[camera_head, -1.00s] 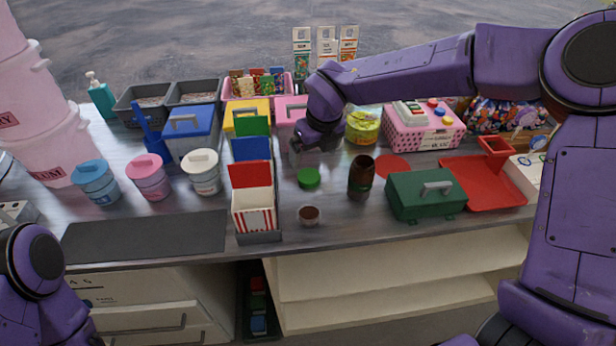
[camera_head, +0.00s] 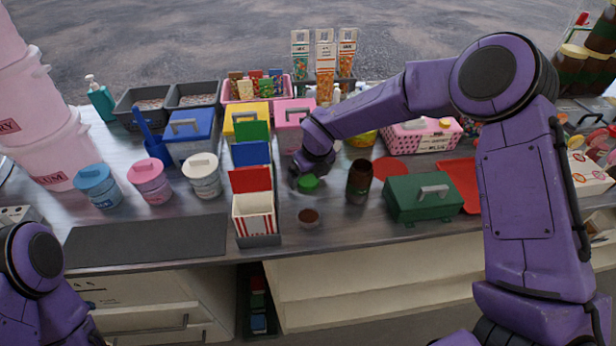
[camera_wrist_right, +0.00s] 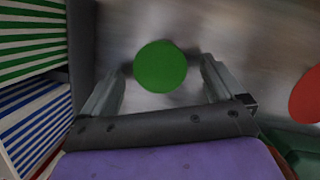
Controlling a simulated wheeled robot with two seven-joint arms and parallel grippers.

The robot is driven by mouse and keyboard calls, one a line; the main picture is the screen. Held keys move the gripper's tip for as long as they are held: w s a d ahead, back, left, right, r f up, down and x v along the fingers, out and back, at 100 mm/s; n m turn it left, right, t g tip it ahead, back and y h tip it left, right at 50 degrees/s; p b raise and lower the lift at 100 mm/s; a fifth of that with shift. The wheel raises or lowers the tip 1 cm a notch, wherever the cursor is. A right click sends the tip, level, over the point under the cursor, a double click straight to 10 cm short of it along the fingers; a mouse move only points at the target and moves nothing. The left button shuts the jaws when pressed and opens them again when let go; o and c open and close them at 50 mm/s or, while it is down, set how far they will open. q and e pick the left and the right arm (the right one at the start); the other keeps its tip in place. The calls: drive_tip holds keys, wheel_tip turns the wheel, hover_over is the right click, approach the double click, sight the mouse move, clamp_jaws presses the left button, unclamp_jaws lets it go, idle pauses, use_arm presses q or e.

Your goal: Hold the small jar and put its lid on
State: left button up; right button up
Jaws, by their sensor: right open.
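The green round lid (camera_head: 308,184) lies on the grey counter (camera_head: 335,222). In the right wrist view, the right gripper (camera_wrist_right: 165,68) is open, with one finger on each side of the green lid (camera_wrist_right: 160,66) and gaps to both. My left arm shows at the lower left, but its gripper is out of view.
A dark brown jar (camera_head: 359,181) and a green toolbox (camera_head: 424,196) stand right of the lid. A rack with a striped box (camera_head: 254,214) stands on the left. A red disc (camera_head: 390,170) lies behind the brown jar.

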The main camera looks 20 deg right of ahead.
drive_tip(key=shift+w+f, duration=0.15)
drive_tip(key=shift+f, duration=0.3)
drive_tip(key=c, duration=1.1)
drive_tip(key=shift+r, duration=0.15)
wheel_tip(320, 180, up, 28)
drive_tip(key=b, duration=0.2)
